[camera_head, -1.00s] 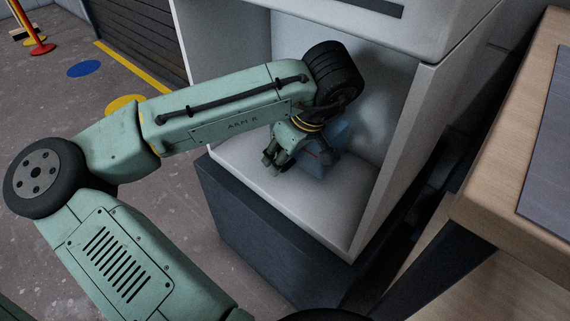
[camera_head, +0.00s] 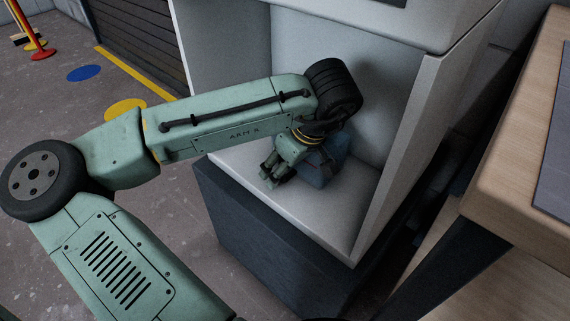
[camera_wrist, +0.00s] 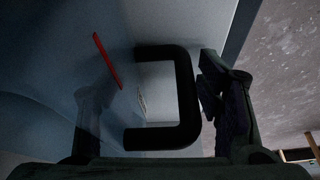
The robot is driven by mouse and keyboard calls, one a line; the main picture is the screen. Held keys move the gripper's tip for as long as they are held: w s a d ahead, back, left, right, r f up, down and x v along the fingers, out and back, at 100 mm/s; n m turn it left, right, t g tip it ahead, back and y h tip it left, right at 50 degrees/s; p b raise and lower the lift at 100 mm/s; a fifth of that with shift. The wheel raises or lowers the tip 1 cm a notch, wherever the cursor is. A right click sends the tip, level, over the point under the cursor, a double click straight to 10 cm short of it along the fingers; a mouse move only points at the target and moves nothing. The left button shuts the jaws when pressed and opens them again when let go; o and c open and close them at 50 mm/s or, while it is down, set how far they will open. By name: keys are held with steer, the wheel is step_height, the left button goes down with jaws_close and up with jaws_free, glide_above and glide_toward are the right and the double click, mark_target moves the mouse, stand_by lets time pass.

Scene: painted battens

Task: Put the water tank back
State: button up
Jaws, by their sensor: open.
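The water tank (camera_head: 326,169), a bluish see-through box, sits in the open bay of the pale machine, partly hidden behind my gripper and wrist. In the wrist view the tank (camera_wrist: 50,105) fills the left side, with a red line on it and a black U-shaped handle (camera_wrist: 187,100). My gripper (camera_head: 272,178) is at the tank's near side, low over the bay floor. In the wrist view my gripper (camera_wrist: 155,100) is open, with the handle between its fingers. The right finger is apart from the handle; the left finger shows dimly against the tank.
The bay floor (camera_head: 240,160) is pale and bare at its front, with the machine's side wall (camera_head: 400,150) to the right. It stands on a dark base (camera_head: 255,235). A wooden table (camera_head: 510,150) with a grey mat stands at the right.

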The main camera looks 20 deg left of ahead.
steer(key=shift+r, duration=0.1)
steer(key=p+v, duration=0.2)
steer(key=v, duration=0.5)
steer(key=shift+r+p, duration=0.25)
steer(key=shift+p, duration=0.15)
stand_by(1.2)
